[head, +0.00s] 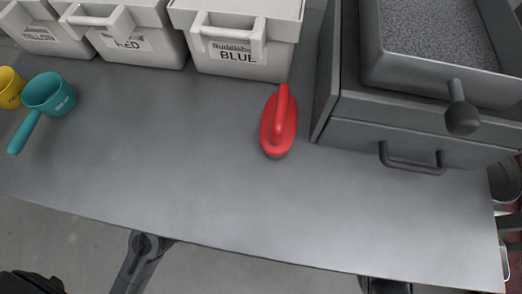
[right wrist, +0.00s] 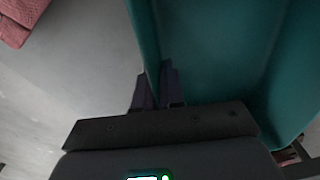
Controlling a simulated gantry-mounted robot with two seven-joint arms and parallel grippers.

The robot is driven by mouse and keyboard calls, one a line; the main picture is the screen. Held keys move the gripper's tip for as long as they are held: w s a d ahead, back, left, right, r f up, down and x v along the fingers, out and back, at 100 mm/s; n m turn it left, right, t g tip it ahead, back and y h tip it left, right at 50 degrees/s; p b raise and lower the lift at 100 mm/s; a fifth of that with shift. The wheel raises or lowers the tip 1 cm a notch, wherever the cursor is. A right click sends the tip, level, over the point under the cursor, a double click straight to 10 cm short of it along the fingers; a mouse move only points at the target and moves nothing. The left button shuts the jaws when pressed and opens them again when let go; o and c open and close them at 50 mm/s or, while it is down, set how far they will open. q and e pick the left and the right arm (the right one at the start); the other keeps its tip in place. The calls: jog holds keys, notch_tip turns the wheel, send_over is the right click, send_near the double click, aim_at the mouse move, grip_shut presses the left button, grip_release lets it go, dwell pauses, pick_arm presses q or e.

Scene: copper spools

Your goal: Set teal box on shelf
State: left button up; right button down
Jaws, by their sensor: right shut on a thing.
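The teal box (right wrist: 225,50) fills the upper right of the right wrist view, close to the camera. I see into its open inside, and much of it is cut off by the picture's edge. My right gripper (right wrist: 157,88) is shut on the box's left wall, with one dark finger on each side of it. The teal box and my right gripper are not in the head view. My left gripper shows in neither view. I cannot make out a shelf.
In the head view, white bins (head: 245,62) line the back of the grey table (head: 190,160). A red brush (head: 278,125) lies mid-table. A teal scoop (head: 48,95) and a yellow cup (head: 9,88) are at left. A grey drawer unit (head: 420,140) stands at right. The table's front is clear.

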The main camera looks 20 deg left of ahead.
jog(key=shift+w+f, duration=0.2)
jog(key=shift+w, duration=0.1)
jog(key=shift+w+f+b, duration=0.1)
jog(key=shift+f+b, duration=0.15)
jog(key=shift+b, duration=0.15)
jog(key=f+b, duration=0.3)
jog(key=shift+s+f, duration=0.3)
jog(key=shift+f, duration=0.1)
jog(key=shift+f+b, duration=0.25)
jog(key=shift+b, duration=0.25)
jog(key=shift+w, duration=0.15)
